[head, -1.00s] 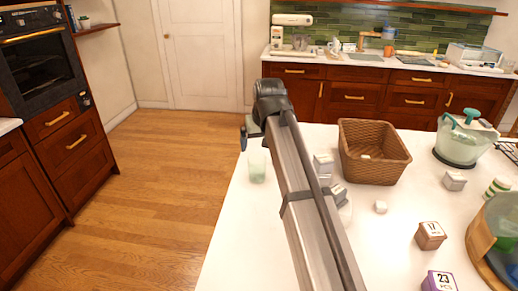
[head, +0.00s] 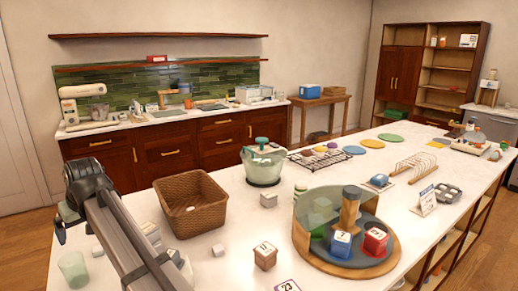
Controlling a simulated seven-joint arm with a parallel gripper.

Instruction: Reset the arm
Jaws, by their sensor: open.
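My arm reaches up and away from the lower left of the head view. My gripper (head: 62,224) hangs at its far end, over the left edge of the white island counter (head: 235,225). It is open, small in the picture and partly hidden by the arm. I see nothing between its fingers. A pale green cup (head: 73,268) stands on the counter below it, apart from it.
A brown basket (head: 191,207) stands right of my arm, with small pale blocks around it. Further right are a salad spinner (head: 263,165), a wooden turntable (head: 345,262) with blocks, and a dish rack (head: 415,167).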

